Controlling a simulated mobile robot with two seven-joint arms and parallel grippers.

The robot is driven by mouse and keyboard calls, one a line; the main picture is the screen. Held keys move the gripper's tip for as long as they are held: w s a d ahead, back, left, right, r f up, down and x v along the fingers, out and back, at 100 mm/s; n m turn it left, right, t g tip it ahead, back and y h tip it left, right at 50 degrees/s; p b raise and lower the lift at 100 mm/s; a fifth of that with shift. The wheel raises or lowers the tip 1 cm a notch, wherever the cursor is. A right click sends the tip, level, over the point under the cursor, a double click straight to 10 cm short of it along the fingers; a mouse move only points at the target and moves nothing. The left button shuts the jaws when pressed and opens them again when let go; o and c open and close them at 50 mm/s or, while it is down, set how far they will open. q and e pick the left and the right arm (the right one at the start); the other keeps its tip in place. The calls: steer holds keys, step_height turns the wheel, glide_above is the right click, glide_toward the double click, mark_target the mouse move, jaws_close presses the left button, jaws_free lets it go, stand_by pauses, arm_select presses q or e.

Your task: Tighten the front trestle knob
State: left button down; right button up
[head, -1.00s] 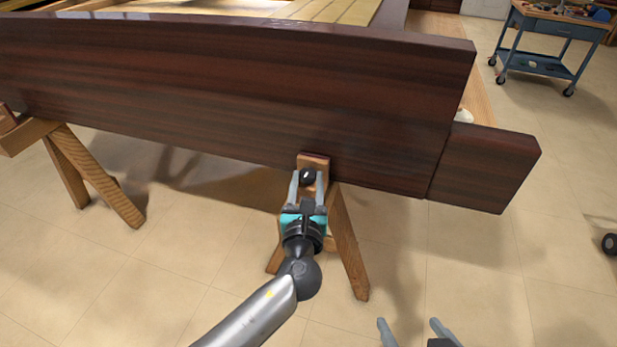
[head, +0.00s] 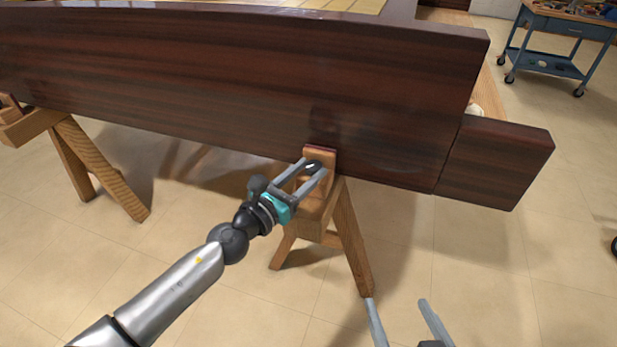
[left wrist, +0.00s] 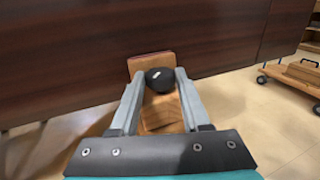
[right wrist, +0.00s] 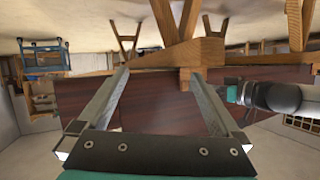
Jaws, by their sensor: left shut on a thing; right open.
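The front trestle knob (left wrist: 160,79) is a black round knob on a wooden block of the trestle (head: 345,225), just under the dark wooden piano case. My left gripper (head: 312,168) is shut on the knob, with one finger on each side of it; the left wrist view shows the fingers (left wrist: 159,86) around it too. In the head view the fingers partly hide the knob. My right gripper (head: 398,304) is open and empty, low in the head view; its spread fingers also show in the right wrist view (right wrist: 158,80).
The dark piano case (head: 230,80) spans the view above the trestle. Another trestle (head: 90,165) stands at the left. A blue wheeled cart (head: 555,45) is at the back right. The tiled floor is open at the lower right.

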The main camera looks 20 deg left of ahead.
arm_select(q)
steer(key=shift+w+a+m+g+h+b, duration=0.1)
steer(key=shift+a+m+g+h+b, duration=0.1)
steer(key=shift+m+g+h, duration=0.25)
steer(key=shift+a+m+g+h+b, duration=0.1)
steer(key=shift+m+g+h+b, duration=0.2)
steer(key=shift+h, duration=0.35)
steer(key=shift+w+a+m+g+h, duration=0.15)
steer(key=shift+m+g+h, duration=0.7)
steer(key=shift+m+h, duration=0.65)
arm_select(e)
steer(key=shift+s+a+r+m+t+y, duration=0.15)
steer(key=shift+s+a+r+t+y, duration=0.15)
steer(key=shift+t, duration=0.25)
steer(key=shift+s+a+r+m+t+y, duration=0.15)
steer(key=shift+a+r+t, duration=0.25)
steer(key=shift+t, duration=0.2)
steer(key=shift+s+a+r+m+t+y, duration=0.1)
steer(key=shift+a+r+t+y, duration=0.2)
steer(key=shift+t, duration=0.25)
arm_select(q)
steer(key=shift+g+h+b, duration=0.3)
steer(key=shift+h, duration=0.1)
arm_select(e)
steer(key=shift+r, duration=0.15)
arm_select(q)
steer(key=shift+c, duration=1.9)
jaws_free()
